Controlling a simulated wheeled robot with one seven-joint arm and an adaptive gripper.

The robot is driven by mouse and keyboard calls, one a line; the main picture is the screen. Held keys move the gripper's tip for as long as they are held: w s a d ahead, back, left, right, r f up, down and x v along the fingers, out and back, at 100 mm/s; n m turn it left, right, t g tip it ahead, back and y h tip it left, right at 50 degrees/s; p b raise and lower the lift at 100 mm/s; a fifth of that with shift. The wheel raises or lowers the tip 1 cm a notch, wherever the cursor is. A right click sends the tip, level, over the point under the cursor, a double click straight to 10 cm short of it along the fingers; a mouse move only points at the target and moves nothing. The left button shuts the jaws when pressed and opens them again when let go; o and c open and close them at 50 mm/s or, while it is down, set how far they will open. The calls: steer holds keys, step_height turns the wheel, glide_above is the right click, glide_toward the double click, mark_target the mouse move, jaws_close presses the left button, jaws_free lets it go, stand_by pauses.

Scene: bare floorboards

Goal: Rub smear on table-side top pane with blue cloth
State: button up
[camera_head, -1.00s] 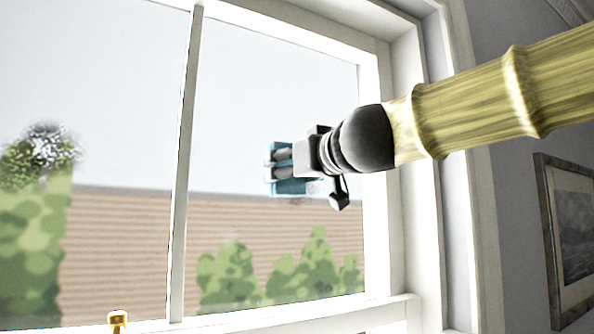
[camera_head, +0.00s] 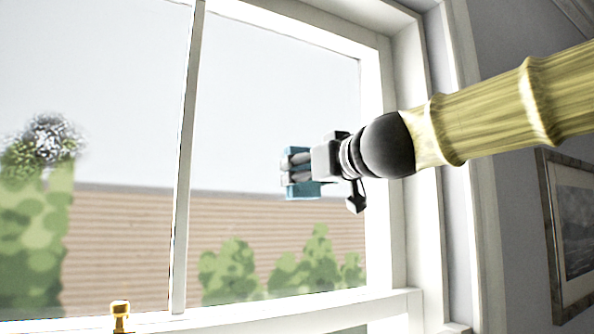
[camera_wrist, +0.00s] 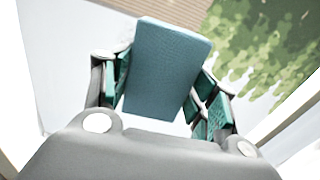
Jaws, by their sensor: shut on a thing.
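My gripper (camera_head: 298,168) is shut on the blue cloth (camera_head: 304,191), in front of the right-hand window pane (camera_head: 275,100). In the wrist view the cloth (camera_wrist: 166,70) is a flat blue block between the fingers, with teal pads on both sides. I cannot tell whether the cloth touches the glass. A speckled white and grey smear (camera_head: 48,138) shows on the left pane (camera_head: 120,60), over the treetop, well to the left of my gripper. No clear smear shows beside the cloth; the glass behind it is hidden.
A white upright bar (camera_head: 187,150) divides the two panes. The white window frame (camera_head: 400,200) borders the right pane. A brass latch (camera_head: 120,315) stands on the lower rail. A framed picture (camera_head: 570,235) hangs on the wall at the right.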

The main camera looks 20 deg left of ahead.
steer(key=shift+w+d, duration=0.25)
steer(key=shift+w, duration=0.1)
steer(key=shift+w+d+f+b, duration=0.85)
steer(key=shift+w+d, duration=0.4)
steer(key=shift+w, duration=0.3)
steer(key=shift+s+a, duration=1.35)
steer(key=shift+s, duration=0.3)
steer(key=shift+s, duration=0.1)
steer(key=s+a, duration=0.2)
steer(key=s, duration=0.1)
steer(key=shift+a+b, duration=0.2)
steer(key=shift+b, duration=0.1)
steer(key=shift+d, duration=0.15)
